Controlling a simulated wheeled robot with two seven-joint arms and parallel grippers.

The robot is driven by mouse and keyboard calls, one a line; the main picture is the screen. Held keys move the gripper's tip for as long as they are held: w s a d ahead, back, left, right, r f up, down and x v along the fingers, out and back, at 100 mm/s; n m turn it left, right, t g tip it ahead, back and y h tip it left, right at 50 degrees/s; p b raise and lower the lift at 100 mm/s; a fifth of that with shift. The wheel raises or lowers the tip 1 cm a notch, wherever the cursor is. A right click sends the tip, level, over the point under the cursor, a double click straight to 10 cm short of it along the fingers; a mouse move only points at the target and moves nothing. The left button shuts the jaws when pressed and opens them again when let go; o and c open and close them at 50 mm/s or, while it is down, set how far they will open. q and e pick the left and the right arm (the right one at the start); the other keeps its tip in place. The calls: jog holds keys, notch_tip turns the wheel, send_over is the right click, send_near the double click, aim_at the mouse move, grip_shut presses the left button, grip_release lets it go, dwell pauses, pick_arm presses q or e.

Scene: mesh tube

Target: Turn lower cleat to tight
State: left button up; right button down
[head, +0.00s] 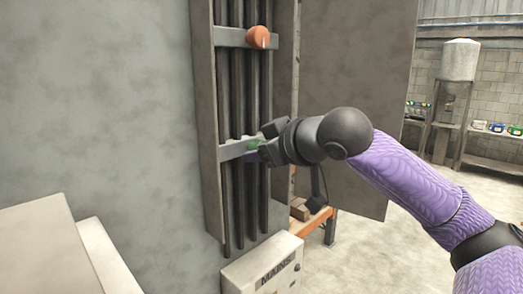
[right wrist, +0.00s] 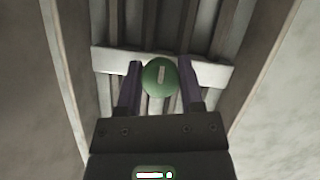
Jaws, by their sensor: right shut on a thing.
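The lower cleat is a grey bar (head: 232,151) across several dark vertical cables, with a green round knob (head: 255,144) on it. The green knob (right wrist: 160,76) also shows in the right wrist view, with a pale upright mark on its face. My right gripper (head: 260,150) reaches in from the right and is shut on the green knob, one purple finger on each side. An upper grey cleat bar (head: 228,37) carries an orange knob (head: 258,37) with a small pale mark. My left gripper is not in view.
The cables run inside an open grey duct with side walls (head: 205,120) and an open door panel (head: 350,70) at the right. A white box marked MAINS (head: 268,268) stands below. A shelf with a tank (head: 459,60) is far right.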

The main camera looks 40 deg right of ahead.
jog(key=shift+f, duration=0.15)
jog(key=shift+c, duration=1.1)
grip_release()
jog(key=b+v, duration=0.6)
jog(key=v, duration=0.4)
